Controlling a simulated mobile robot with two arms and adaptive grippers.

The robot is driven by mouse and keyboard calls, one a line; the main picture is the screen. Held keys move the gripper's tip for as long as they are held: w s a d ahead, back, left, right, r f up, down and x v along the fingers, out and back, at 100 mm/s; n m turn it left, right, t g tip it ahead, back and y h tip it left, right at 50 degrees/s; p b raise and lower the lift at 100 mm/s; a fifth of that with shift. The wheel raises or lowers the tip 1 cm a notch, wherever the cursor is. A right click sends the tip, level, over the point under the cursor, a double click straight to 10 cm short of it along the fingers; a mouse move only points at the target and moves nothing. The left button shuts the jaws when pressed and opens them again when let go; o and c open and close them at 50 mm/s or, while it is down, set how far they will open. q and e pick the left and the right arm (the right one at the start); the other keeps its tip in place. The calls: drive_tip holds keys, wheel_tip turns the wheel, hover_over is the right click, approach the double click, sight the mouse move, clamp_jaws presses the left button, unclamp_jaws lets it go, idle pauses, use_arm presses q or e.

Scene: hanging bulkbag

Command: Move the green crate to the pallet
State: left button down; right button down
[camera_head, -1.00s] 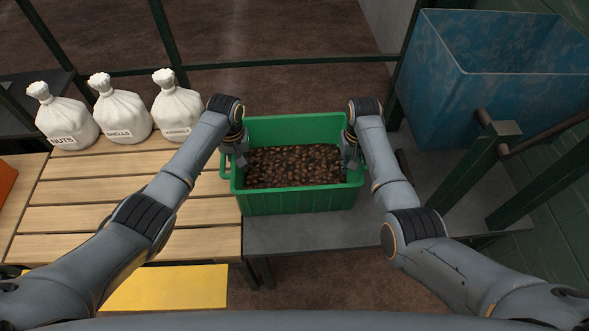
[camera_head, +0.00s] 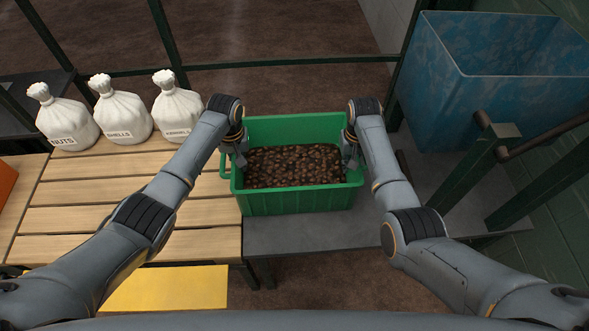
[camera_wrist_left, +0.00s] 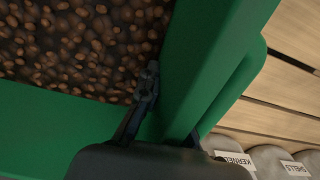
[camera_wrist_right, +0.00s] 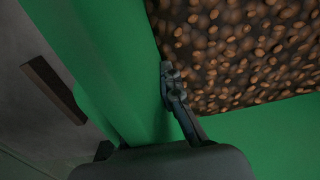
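The green crate (camera_head: 300,199), filled with brown nut-like pieces, stands upright on a grey table (camera_head: 300,237). My left gripper (camera_head: 236,154) straddles its left wall, with one finger inside against the wall, as the left wrist view (camera_wrist_left: 165,90) shows. My right gripper (camera_head: 349,151) straddles the right wall the same way, its inner finger leaning on the wall in the right wrist view (camera_wrist_right: 150,95). Both look shut on the crate, though the outer fingers are mostly hidden. The slatted wooden pallet (camera_head: 130,190) lies just left of the crate.
Three white sacks (camera_head: 121,115) stand along the pallet's back edge; its front slats are clear. A blue bin (camera_head: 485,100) stands at the back right. Dark green rails (camera_head: 280,62) run behind and right. A yellow panel (camera_head: 165,289) shows below the pallet.

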wheel_tip(320, 180, up, 5)
drive_tip(key=p, duration=0.4)
drive_tip(key=shift+f, duration=0.1)
drive_tip(key=shift+a+f, duration=0.1)
idle(0.7)
